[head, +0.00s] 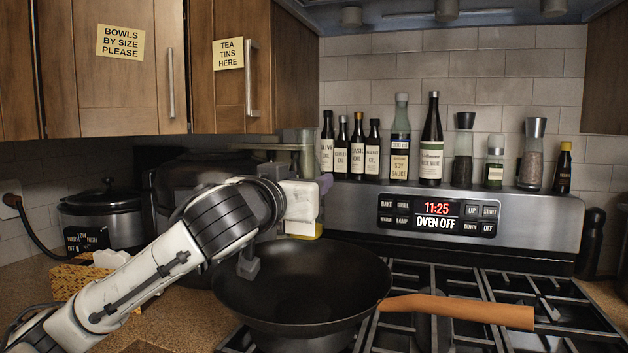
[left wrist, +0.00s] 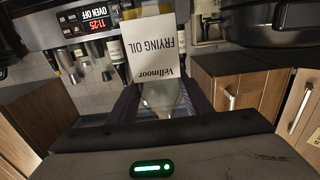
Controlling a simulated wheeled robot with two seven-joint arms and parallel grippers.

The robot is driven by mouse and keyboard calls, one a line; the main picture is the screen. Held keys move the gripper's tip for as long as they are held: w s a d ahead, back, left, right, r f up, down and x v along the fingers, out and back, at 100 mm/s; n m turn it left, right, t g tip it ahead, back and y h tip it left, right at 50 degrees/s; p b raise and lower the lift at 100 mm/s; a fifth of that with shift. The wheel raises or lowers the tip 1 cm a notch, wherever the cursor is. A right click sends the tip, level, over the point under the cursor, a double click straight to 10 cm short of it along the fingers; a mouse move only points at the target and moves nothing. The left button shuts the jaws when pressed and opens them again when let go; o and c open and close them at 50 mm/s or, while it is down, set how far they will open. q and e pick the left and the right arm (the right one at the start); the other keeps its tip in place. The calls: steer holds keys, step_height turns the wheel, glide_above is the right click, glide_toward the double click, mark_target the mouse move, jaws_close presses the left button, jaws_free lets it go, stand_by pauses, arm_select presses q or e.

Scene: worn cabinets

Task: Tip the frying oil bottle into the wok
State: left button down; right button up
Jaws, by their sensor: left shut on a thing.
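The wok (head: 305,285) is black with a wooden handle pointing right, and sits on the stove's left side. My left gripper (head: 322,184) is at the wok's far rim in the head view, shut on the frying oil bottle (head: 318,231). Most of the bottle is hidden there behind my wrist; its yellow lower end shows just above the rim. The left wrist view shows its white FRYING OIL label (left wrist: 155,50) upside down, like the oven clock, so the bottle looks about upright. My right gripper is out of view.
Several sauce bottles and grinders (head: 430,140) line the ledge above the oven panel (head: 450,212). Bare burner grates (head: 545,300) lie right of the wok.

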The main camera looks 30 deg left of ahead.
mark_target(313, 177)
arm_select(q)
steer(key=shift+s+r, duration=0.2)
steer(key=shift+s, duration=0.1)
steer(key=shift+d+r+p, duration=0.1)
steer(key=shift+r+p, duration=0.1)
steer(key=shift+p, duration=0.15)
steer(key=shift+s+d+r+n+p, duration=0.2)
steer(key=shift+d+n+p, duration=0.1)
steer(key=shift+p, duration=0.6)
steer(key=p, duration=0.1)
steer(key=d+n+g+p, duration=0.1)
steer(key=p, duration=0.1)
steer(key=shift+s+r+g+h, duration=0.1)
steer(key=shift+s+g+h, duration=0.2)
steer(key=shift+h, duration=0.1)
steer(key=shift+s+d+r+p, duration=0.1)
steer(key=shift+s+d+p, duration=0.1)
steer(key=shift+p, duration=0.35)
steer(key=shift+f+n+g, duration=0.2)
steer(key=shift+n+g, duration=0.1)
steer(key=shift+d+r+p, duration=0.15)
steer(key=shift+d+p, duration=0.05)
steer(key=shift+p, duration=0.3)
steer(key=shift+s+d+n+g+h+p, duration=0.2)
steer(key=shift+n+g+h+p, duration=0.1)
steer(key=shift+h+p, duration=0.15)
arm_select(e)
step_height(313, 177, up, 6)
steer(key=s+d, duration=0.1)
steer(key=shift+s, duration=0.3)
